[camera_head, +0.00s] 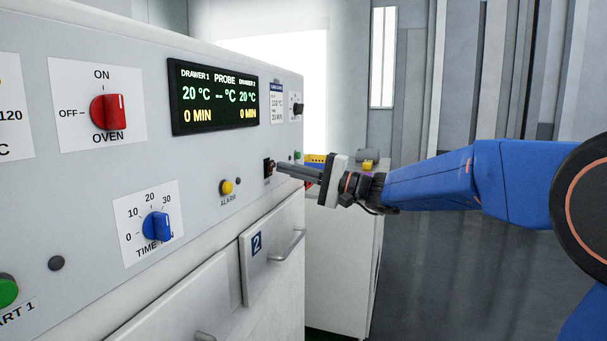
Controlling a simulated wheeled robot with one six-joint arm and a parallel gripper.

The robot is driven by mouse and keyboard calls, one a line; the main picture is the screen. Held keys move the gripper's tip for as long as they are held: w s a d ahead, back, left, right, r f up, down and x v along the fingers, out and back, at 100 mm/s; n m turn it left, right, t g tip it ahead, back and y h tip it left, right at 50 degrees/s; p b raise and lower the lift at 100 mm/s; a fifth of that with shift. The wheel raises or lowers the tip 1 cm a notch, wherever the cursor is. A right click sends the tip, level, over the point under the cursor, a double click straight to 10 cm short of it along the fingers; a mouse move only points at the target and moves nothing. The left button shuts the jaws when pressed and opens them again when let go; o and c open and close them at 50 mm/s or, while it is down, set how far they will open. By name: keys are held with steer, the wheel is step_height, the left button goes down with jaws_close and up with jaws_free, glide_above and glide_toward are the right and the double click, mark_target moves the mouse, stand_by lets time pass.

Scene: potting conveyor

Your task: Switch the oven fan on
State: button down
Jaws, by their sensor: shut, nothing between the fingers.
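A small black switch (268,168) sits on the grey front panel, right of the yellow alarm button. Its label is too small to read, and I cannot tell its position or whether it is the fan switch. My gripper (281,168) is shut and empty, its dark fingers pointing left at this switch. The fingertips overlap the switch's right edge in the picture; I cannot tell whether they touch. A red oven knob (108,111), marked ON above and OFF at its left, is at the upper left, well away from my gripper.
A lit display (214,95) reads 20 °C for both drawers. A blue time knob (157,226) and a yellow alarm button (227,187) are on the panel. Drawer 2 (266,267) has a protruding handle (288,246) below my gripper. Open floor (450,260) lies to the right.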

steer(key=shift+w+a+r, duration=0.1)
steer(key=shift+w+a, duration=0.05)
steer(key=shift+a, duration=0.45)
steer(key=shift+w+a+r+h, duration=0.1)
steer(key=shift+a+r+h, duration=0.15)
steer(key=shift+r+h, duration=0.35)
steer(key=shift+f, duration=0.2)
steer(key=shift+d, duration=0.15)
steer(key=shift+d, duration=0.2)
steer(key=s+d+r, duration=0.1)
steer(key=s+d, duration=0.1)
steer(key=d, duration=0.4)
steer(key=s+d+r, duration=0.1)
steer(key=s+d, duration=0.1)
steer(key=d, duration=0.4)
steer(key=shift+s+d+r, duration=0.2)
steer(key=shift+s+d, duration=0.1)
steer(key=shift+s, duration=0.1)
